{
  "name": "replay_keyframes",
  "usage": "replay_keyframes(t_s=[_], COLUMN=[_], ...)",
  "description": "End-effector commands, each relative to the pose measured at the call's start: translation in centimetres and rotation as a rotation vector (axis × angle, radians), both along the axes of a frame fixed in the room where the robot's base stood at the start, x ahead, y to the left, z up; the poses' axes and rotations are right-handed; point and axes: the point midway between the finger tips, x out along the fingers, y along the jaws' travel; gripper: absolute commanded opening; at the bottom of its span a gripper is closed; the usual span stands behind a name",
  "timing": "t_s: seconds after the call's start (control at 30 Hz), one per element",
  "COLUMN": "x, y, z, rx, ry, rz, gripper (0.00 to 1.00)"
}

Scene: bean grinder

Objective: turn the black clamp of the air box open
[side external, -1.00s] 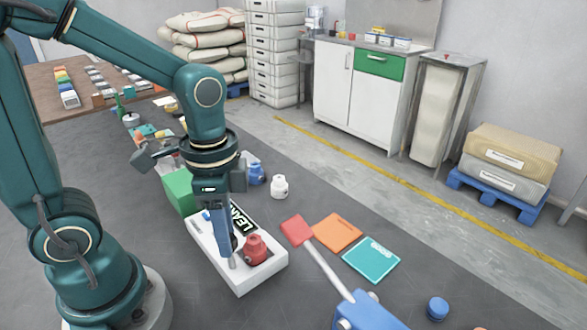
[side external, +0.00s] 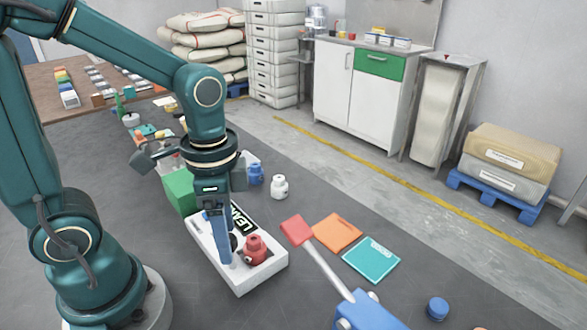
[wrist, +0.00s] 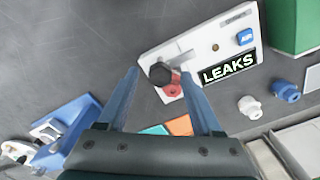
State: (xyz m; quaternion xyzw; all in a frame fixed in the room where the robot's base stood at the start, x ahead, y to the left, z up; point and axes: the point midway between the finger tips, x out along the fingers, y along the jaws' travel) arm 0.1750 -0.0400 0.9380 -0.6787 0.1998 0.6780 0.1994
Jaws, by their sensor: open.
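The white air box (side external: 262,277) lies on the dark floor surface below my gripper (side external: 227,258). It carries a "LEAKS" panel and a red fitting (side external: 255,249). The black clamp (wrist: 159,74) shows in the wrist view as a dark round knob with a pale grey bar close by, at the box's edge beside the red fitting (wrist: 172,91). My gripper (wrist: 158,76) is open, with one blue finger on each side of the clamp in that picture. Whether the fingers touch it I cannot tell. In the side view a finger partly hides the clamp.
A green block (side external: 180,191) stands behind the box. Blue and white fittings (side external: 279,187) stand behind it to the right. Open floor lies in front.

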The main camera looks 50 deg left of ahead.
Motion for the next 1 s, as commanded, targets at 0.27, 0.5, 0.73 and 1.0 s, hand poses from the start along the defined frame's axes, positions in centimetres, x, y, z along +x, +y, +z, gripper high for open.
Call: replay_keyframes(t_s=[0.27, 0.5, 0.73, 1.0], x=[0.1, 0.1, 0.0, 0.0], y=[0.0, 0.0, 0.0, 0.0], z=[2.3, 4.7, 5.2, 5.7], rx=[0.000, 0.000, -0.001, 0.000], ry=[-0.007, -0.004, -0.001, -0.036], rz=[0.000, 0.000, 0.000, 0.000], gripper=[0.67, 0.67, 0.67, 0.67])
